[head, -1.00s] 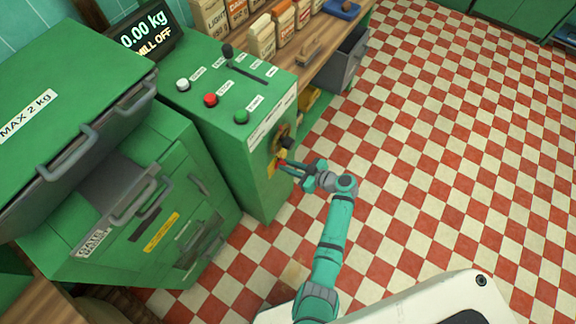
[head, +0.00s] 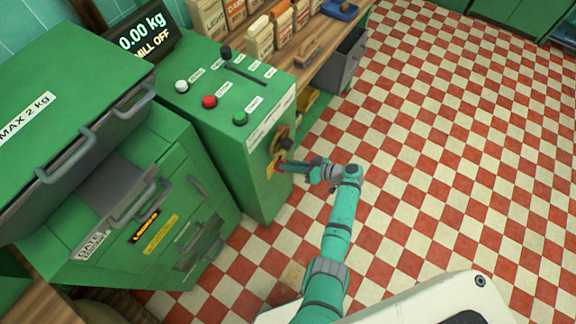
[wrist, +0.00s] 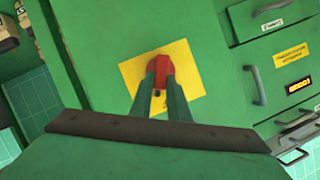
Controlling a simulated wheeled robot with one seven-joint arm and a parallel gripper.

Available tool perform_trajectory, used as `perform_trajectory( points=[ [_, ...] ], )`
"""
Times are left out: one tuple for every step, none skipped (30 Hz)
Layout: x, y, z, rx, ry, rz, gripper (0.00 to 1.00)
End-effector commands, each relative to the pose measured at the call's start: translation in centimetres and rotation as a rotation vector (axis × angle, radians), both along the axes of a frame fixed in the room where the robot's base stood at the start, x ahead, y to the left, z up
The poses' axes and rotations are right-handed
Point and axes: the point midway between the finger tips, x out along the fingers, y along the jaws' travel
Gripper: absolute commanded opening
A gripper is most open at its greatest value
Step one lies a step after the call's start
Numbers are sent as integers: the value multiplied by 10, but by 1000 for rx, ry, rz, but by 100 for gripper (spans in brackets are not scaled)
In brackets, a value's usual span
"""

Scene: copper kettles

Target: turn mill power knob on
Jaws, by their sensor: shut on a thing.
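The red power knob (wrist: 160,63) sits on a square yellow plate (wrist: 190,82) on the mill's green side panel in the wrist view. My gripper (wrist: 160,84) has its two fingers on either side of the knob, shut on it and hiding part of it. In the head view my gripper (head: 285,166) reaches from the right to the yellow plate (head: 272,170) on the end of the green control box, where the knob is mostly hidden. The black display (head: 147,32) reads 0.00 kg and MILL OFF. A small orange readout (head: 145,226) is lit on the mill's front.
A black knob (head: 285,144) with a round dial sits just above the yellow plate. The box top has white, red and green buttons and a slider lever (head: 226,53). Drawer handles (wrist: 255,85) stick out nearby. The checkered floor (head: 450,150) right of my arm is clear.

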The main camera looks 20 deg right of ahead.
Motion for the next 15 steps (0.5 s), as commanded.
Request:
perform_trajectory(
  points=[
    [2, -2, 0, 36, 29, 1, 0],
    [2, -2, -1, 58, 46, 1, 0],
    [3, -2, -1, 89, 70, 1, 0],
    [3, -3, -1, 110, 87, 1, 0],
    [3, -3, -2, 133, 104, 2, 0],
    [4, -4, -2, 162, 126, 0, 0],
    [4, -4, -3, 184, 144, 0, 0],
    [4, -4, -3, 205, 160, 1, 0],
    [5, -5, -4, 231, 180, 1, 0],
    [5, -5, -4, 247, 193, 0, 0],
    [5, -6, -5, 265, 206, -1, 0],
    [5, -6, -5, 285, 222, 1, 0],
    [5, -6, -5, 299, 232, 1, 0],
    [5, -6, -6, 311, 242, 1, 0],
    [5, -7, -6, 328, 254, 0, 0]
  ],
)
